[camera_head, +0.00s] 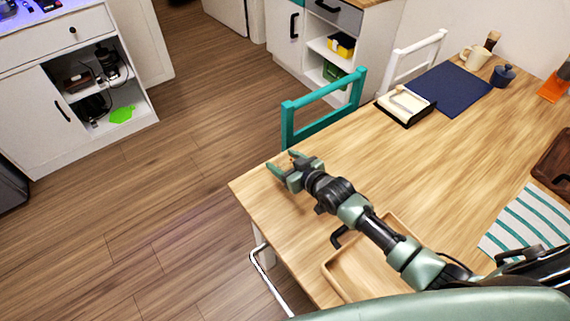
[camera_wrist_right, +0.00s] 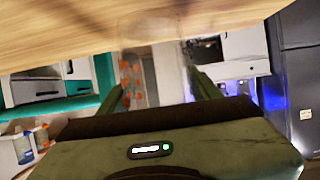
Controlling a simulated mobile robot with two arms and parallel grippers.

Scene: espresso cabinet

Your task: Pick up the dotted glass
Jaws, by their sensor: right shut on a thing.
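The dotted glass (camera_wrist_right: 131,80) is clear with orange dots and shows in the right wrist view between the two green fingers. My right gripper (camera_wrist_right: 155,92) is shut on it, with a finger on each side. In the head view my right gripper (camera_head: 281,168) is at the near left corner of the wooden table (camera_head: 330,185). The glass cannot be made out there. Whether the glass touches the table is unclear. My left gripper is not in view.
A teal chair (camera_head: 325,108) stands at the table's far edge. A wooden tray (camera_head: 345,275) lies below my right arm. The table's middle is clear.

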